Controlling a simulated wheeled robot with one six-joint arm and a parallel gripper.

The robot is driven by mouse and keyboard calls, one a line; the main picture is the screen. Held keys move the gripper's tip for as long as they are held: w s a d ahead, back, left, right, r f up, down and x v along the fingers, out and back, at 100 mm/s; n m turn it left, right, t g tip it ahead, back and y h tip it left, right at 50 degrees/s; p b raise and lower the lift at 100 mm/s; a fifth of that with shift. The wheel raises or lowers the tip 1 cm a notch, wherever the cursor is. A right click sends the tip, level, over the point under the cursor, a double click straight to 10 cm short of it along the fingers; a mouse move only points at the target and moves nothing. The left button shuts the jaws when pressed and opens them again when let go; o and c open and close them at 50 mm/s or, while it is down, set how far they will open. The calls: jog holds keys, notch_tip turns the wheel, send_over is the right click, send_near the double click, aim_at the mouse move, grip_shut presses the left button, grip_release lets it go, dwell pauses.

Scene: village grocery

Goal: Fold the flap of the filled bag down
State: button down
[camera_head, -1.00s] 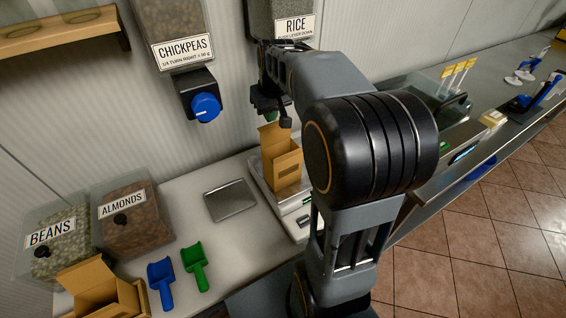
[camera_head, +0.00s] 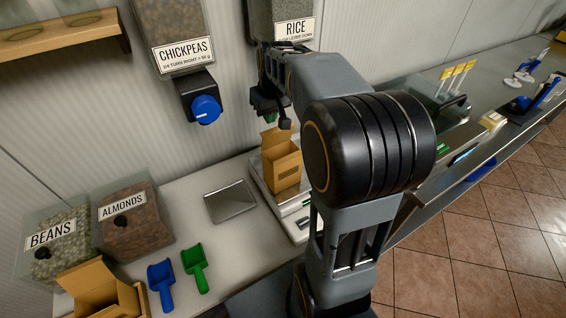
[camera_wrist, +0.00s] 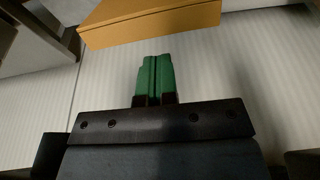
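A brown paper bag (camera_head: 281,170) stands upright on the scale in the head view. Its flap (camera_head: 270,138) stands up at the top left, and the bag's contents do not show. My gripper (camera_head: 269,116) is above the bag, below the rice dispenser, and appears apart from the flap. Its green fingertips are small and partly hidden in that view. In the wrist view my gripper (camera_wrist: 155,78) has its green fingers together with nothing visible between them. An orange-brown object (camera_wrist: 150,22) lies beyond them; I cannot tell whether it is the bag.
The rice dispenser (camera_head: 280,22) and chickpeas dispenser (camera_head: 170,35) hang on the wall. A metal tray (camera_head: 230,200) lies left of the scale (camera_head: 297,219). Blue (camera_head: 161,283) and green (camera_head: 195,268) scoops and another open bag (camera_head: 98,290) are at lower left.

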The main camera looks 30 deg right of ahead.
jog(key=shift+w, duration=0.7)
jog(key=shift+f, duration=0.1)
jog(key=shift+f, duration=0.5)
jog(key=shift+f+b, duration=0.15)
jog(key=shift+b, duration=0.2)
dwell(0.4)
jog(key=shift+f+b, duration=0.3)
jog(key=shift+f, duration=0.15)
jog(key=shift+f, duration=0.1)
dwell(0.7)
jog(key=shift+f+b, duration=0.4)
jog(key=shift+f, duration=0.15)
jog(key=shift+f, duration=0.15)
dwell(0.8)
